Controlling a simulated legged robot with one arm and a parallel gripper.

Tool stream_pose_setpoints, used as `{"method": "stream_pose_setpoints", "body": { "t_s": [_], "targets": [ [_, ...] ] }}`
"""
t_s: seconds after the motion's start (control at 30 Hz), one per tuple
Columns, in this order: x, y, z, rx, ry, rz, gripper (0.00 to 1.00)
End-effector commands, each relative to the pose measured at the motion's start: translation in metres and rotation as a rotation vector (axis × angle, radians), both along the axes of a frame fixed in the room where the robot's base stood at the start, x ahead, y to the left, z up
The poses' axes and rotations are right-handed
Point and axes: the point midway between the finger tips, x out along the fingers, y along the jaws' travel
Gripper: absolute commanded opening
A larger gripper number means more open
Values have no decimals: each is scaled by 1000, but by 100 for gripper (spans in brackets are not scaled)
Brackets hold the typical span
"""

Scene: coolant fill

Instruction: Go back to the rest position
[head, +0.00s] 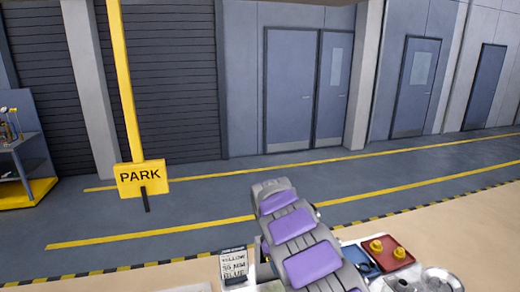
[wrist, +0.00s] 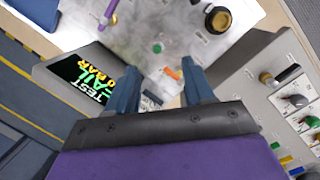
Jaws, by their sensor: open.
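My gripper (wrist: 163,95) shows in the wrist view with its two blue-grey fingers spread apart and nothing between them. Beyond it is a pale, stained panel top (wrist: 150,30) with small knobs and fittings. In the head view my grey and purple arm rises from the bottom edge, and the gripper itself does not show there. A yellow PARK sign (head: 141,178) hangs on a yellow pole at the left.
A control panel with knobs (wrist: 285,90) stands at the right. A red box with yellow terminals (head: 390,252) and a handwritten note card (head: 233,266) flank my arm. The floor lane behind is clear.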

Motion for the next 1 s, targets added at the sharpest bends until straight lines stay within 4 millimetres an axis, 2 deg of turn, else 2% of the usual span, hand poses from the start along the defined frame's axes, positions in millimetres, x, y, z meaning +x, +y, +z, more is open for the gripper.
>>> {"method": "stream_pose_setpoints", "body": {
  "t_s": [0.03,0.2,0.5,0.73,1.0],
  "targets": [
    [-11,-14,9,-14,-9,-60,52],
    [-51,-50,36,-43,-33,-258,52],
    [-142,-93,66,-43,-60,-577,52],
    [-224,-105,70,-14,-60,-784,52],
    [-324,-102,52,30,-29,-975,52]
  ]
}}
